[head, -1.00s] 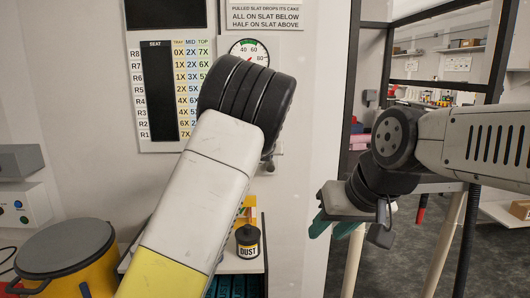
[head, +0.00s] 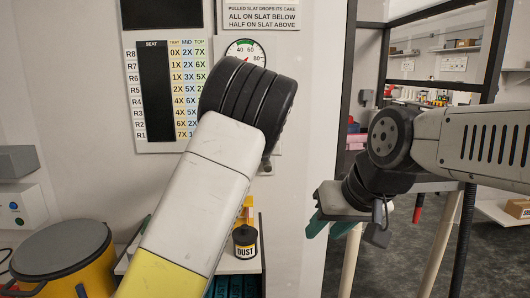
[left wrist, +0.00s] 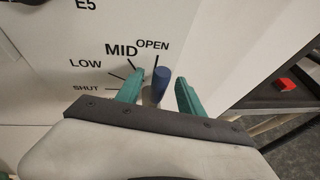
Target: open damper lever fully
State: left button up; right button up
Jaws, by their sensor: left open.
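The damper lever (left wrist: 160,85) has a blue rounded grip and shows in the left wrist view, in front of a white panel lettered SHUT, LOW, MID and OPEN. Its grip appears just below the OPEN word (left wrist: 153,45); its exact setting is hard to tell. My left gripper (left wrist: 158,95) is open, with one green finger on each side of the lever and a clear gap on the right. In the head view my left forearm hides this gripper and the lever. My right gripper (head: 330,228) hangs empty at the right, its teal fingers apart.
A yellow bin with a grey lid (head: 62,252) stands at the lower left. A black DUST pot (head: 245,242) stands on a low shelf. A gauge (head: 245,51) and chart (head: 190,90) are on the wall. A red block (left wrist: 286,85) shows at the right of the wrist view.

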pick_arm(q)
jog(key=v, duration=0.7)
jog(key=shift+s, duration=0.4)
jog(key=shift+a+r, duration=0.1)
jog(key=shift+r, duration=0.05)
jog(key=s+a+f+n+g+y, duration=0.1)
jog(key=s+a+f+n+g, duration=0.1)
jog(key=s+a+n, duration=0.5)
jog(key=s+a+f+n+g, duration=0.2)
jog(key=s+a+f+n, duration=0.1)
jog(key=a+n, duration=0.65)
jog(key=s+a+r+n+g, duration=0.1)
jog(key=s+a+n+g, duration=0.2)
jog(key=s+n, duration=1.8)
jog(key=s, duration=0.9)
jog(key=shift+s+r+h, duration=0.2)
jog(key=shift+r+h, duration=0.05)
jog(key=shift+h, duration=0.05)
